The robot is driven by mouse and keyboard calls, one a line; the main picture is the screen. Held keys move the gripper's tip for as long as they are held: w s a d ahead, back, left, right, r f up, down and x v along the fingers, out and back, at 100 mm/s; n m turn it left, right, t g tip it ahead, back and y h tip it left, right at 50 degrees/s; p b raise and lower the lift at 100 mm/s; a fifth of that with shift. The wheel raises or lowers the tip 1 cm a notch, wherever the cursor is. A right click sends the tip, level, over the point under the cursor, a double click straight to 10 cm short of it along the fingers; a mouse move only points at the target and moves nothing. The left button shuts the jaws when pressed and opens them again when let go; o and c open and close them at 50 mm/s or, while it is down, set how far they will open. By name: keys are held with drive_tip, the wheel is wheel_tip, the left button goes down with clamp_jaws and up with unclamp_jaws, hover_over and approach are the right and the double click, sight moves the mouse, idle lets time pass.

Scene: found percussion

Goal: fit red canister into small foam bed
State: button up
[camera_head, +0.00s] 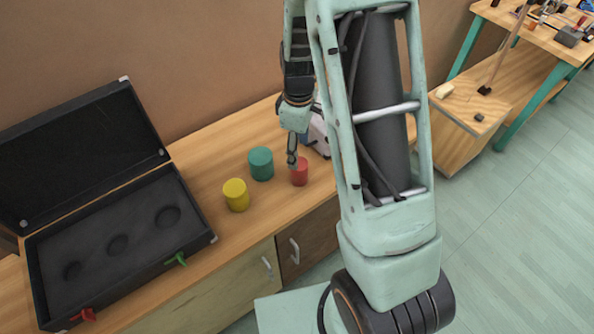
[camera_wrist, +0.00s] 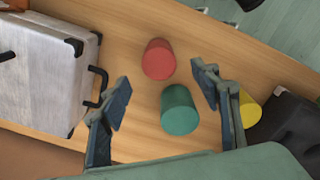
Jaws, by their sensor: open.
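The red canister (camera_head: 299,172) stands upright on the wooden cabinet top, right of the green and yellow canisters. It also shows in the wrist view (camera_wrist: 158,59), ahead of my fingertips. My gripper (camera_head: 292,160) is open and empty, close to the red canister in the head view. In the wrist view my gripper's two fingers (camera_wrist: 160,95) are spread wide, with the green canister showing between them. The open black case (camera_head: 115,245) at the left has a dark foam bed with round recesses of differing size; the smallest looks like the front-left one (camera_head: 72,270). The recesses look empty.
The green canister (camera_head: 261,163) and yellow canister (camera_head: 235,195) stand between the case and the red canister. A pale case with dark corners (camera_wrist: 50,75) stands close by. Red (camera_head: 84,315) and green (camera_head: 176,260) latches are on the black case's front. Bare wood lies around the canisters.

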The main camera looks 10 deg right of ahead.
sight(299, 172)
drive_tip(key=shift+d+f, duration=0.1)
drive_tip(key=shift+f, duration=3.55)
drive_tip(key=shift+c, duration=0.4)
drive_tip(key=c, duration=1.2)
